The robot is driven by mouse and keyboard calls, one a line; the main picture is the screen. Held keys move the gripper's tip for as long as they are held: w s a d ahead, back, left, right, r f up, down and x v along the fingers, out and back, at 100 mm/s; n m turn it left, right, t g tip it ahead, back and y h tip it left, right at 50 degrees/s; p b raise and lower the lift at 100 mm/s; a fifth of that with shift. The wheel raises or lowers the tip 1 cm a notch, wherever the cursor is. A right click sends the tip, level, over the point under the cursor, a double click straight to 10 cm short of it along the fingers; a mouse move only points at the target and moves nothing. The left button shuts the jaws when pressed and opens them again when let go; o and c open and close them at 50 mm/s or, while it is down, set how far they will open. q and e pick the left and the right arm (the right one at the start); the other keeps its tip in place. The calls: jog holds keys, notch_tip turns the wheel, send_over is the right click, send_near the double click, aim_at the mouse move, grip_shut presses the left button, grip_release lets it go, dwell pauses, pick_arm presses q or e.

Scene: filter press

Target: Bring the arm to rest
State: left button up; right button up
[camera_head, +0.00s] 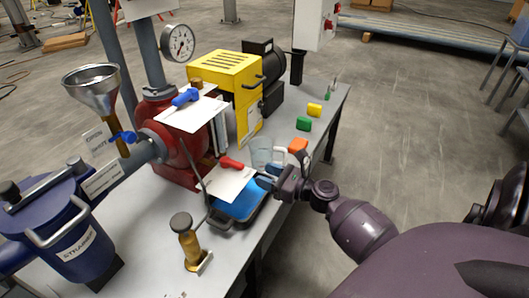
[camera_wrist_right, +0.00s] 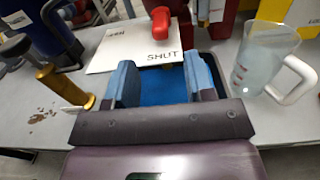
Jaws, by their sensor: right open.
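My right arm reaches in from the lower right of the head view. Its gripper (camera_head: 270,179) is at the front edge of the bench, over the right side of a blue-lined tray (camera_head: 238,208). In the right wrist view the gripper (camera_wrist_right: 163,86) shows two blue fingers standing apart with nothing between them. Beyond them are a white card marked SHUT (camera_wrist_right: 122,48) and a red valve handle (camera_wrist_right: 161,22). The blue tray bottom shows between the fingers. I cannot tell whether the fingers touch the tray. My left gripper is not in view.
A clear jug (camera_wrist_right: 262,58) stands close to the right of the gripper. A brass-coloured upright handle (camera_head: 186,240) stands left of the tray. Open floor (camera_head: 400,110) lies right of the bench.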

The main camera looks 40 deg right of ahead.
dwell(0.4)
pick_arm(q)
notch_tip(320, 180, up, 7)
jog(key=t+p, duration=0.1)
jog(key=p, duration=0.7)
pick_arm(e)
jog(key=s+a+f+n+g+h, duration=0.1)
jog(key=s+a+n, duration=0.3)
jog(key=s+n, duration=0.5)
jog(key=s+a+f+n+g+h, duration=0.1)
jog(key=s+a+n+g+h, duration=0.2)
jog(key=s+n, duration=0.6)
jog(key=s+a+f+n+g+h, duration=0.2)
jog(key=s+a+n, duration=0.3)
jog(key=n, duration=1)
jog(key=s, duration=0.3)
jog(key=shift+s+a, duration=0.25)
jog(key=shift+s, duration=0.15)
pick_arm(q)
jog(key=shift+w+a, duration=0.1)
